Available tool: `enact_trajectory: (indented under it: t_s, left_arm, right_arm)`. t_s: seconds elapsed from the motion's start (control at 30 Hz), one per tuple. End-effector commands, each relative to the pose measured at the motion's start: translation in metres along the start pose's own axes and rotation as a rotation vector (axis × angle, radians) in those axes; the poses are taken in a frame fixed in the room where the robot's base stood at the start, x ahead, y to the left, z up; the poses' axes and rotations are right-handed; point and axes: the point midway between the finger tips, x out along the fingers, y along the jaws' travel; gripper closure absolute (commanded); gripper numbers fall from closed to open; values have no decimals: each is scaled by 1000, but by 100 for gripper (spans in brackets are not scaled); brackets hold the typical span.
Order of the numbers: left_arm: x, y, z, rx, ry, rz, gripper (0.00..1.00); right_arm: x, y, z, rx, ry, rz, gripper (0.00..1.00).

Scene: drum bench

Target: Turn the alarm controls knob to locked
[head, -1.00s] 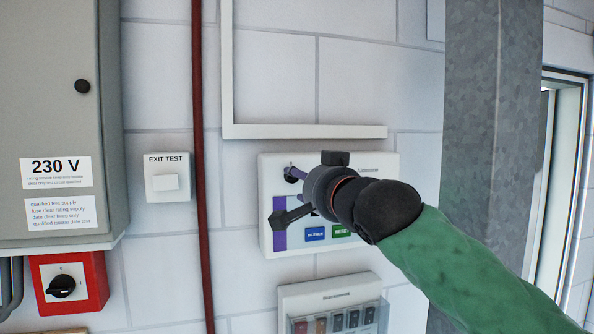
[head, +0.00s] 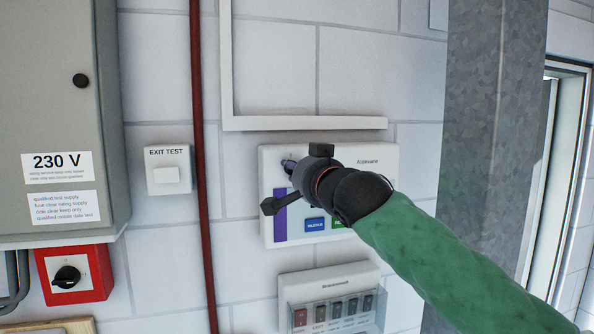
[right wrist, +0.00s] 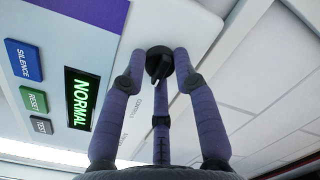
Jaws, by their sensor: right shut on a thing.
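The alarm panel (head: 380,165) is a white box on the wall with a purple strip, coloured buttons and, in the right wrist view, a lit green NORMAL display (right wrist: 82,97). Its black controls knob (right wrist: 158,63) sits near the panel edge in the right wrist view, beside small CONTROLS lettering. My right gripper (head: 289,170) reaches the panel's left part in the head view and largely hides the knob there. In the right wrist view its purple fingers (right wrist: 160,75) are closed around the knob. The knob's position markings cannot be read. My left gripper is not in view.
An exit test switch (head: 168,172) and a red pipe (head: 203,180) are left of the panel. A pale frame (head: 300,123) is above it and a lower unit (head: 325,280) below. A metal column (head: 485,140) stands right. A grey 230 V cabinet (head: 55,110) is far left.

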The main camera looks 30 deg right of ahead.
Motion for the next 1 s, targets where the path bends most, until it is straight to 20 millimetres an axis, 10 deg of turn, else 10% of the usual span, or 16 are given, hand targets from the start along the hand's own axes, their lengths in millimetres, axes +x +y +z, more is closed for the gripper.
enact_trajectory:
  t_s: [1.0]
  left_arm:
    - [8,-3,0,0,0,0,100]
  right_arm:
    - [-1,-3,-4,-637,-41,29,100]
